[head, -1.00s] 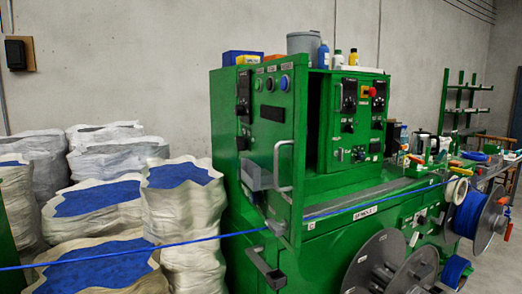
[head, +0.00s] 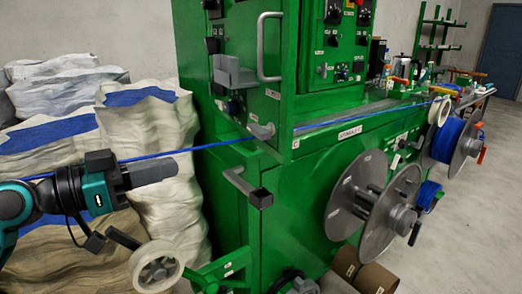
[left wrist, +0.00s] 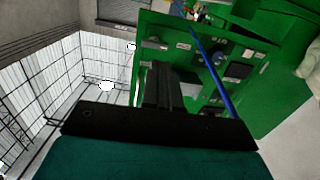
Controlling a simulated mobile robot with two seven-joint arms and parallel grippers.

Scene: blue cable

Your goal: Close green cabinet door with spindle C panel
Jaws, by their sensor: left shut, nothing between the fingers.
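The green cabinet door (head: 236,45) stands swung out from the green cabinet (head: 338,75) in the head view. It carries a grey vertical handle (head: 262,50), knobs and a grey bracket. A small "C" label (head: 296,143) shows near its lower edge. My left gripper (head: 172,171) is shut and empty, left of the door and apart from it, in front of white sacks. In the left wrist view, its dark fingers (left wrist: 163,88) point toward a green panel (left wrist: 178,50) with dials and labels. My right gripper is out of view.
A grey bracket arm (head: 246,187) sticks out below the door. Large grey reels (head: 372,205) stand at the right, and a white roller (head: 156,268) is below my gripper. Floor at the far right is clear.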

